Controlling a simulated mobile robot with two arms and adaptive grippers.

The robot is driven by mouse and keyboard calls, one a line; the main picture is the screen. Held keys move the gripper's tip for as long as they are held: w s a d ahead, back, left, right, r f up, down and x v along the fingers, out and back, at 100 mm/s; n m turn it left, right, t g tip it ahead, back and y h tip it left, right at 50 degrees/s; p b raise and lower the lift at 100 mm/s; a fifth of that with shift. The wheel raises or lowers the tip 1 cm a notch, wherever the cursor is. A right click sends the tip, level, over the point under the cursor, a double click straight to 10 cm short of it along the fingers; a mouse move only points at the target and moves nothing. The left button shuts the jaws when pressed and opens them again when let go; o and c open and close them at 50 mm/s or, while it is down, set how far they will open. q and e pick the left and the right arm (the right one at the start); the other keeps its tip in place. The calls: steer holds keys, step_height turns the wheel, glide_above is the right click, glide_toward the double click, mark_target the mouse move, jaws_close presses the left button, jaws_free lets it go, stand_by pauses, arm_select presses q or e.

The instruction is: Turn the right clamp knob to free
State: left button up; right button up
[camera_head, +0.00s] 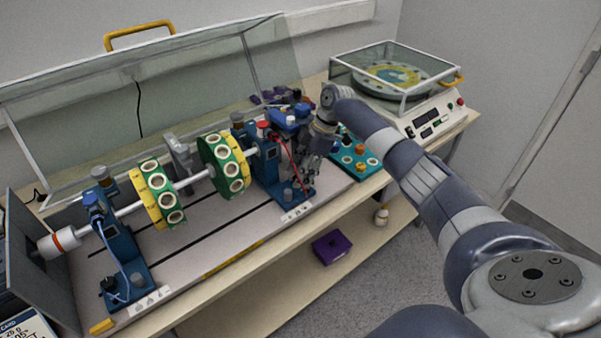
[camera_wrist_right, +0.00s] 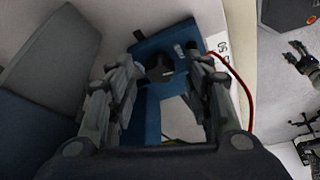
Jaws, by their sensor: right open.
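The right blue bearing pedestal (camera_head: 268,170) stands at the right end of the shaft in the head view. My right gripper (camera_head: 318,148) is just right of its upper part, pointing down, partly merged with the cables there. In the right wrist view a dark knob (camera_wrist_right: 158,68) sits on the blue base (camera_wrist_right: 148,112), which has a pale opening. My right gripper (camera_wrist_right: 160,92) is open, with one finger on each side of the knob in the picture. I see no clear contact with it. A claw-like shape at the right edge of that view may be my left gripper (camera_wrist_right: 303,60).
A red cable (camera_wrist_right: 235,80) loops close beside the right finger. Green-and-yellow rotor discs (camera_head: 223,165) sit on the shaft to the left. A teal tray (camera_head: 362,162) and a glass-covered turntable machine (camera_head: 435,122) are to the right. A clear raised cover (camera_head: 150,95) stands behind.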

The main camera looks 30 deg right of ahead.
steer(key=v, duration=1.1)
steer(key=shift+r, duration=0.3)
steer(key=shift+s+d+f, duration=0.1)
steer(key=shift+s+d, duration=0.05)
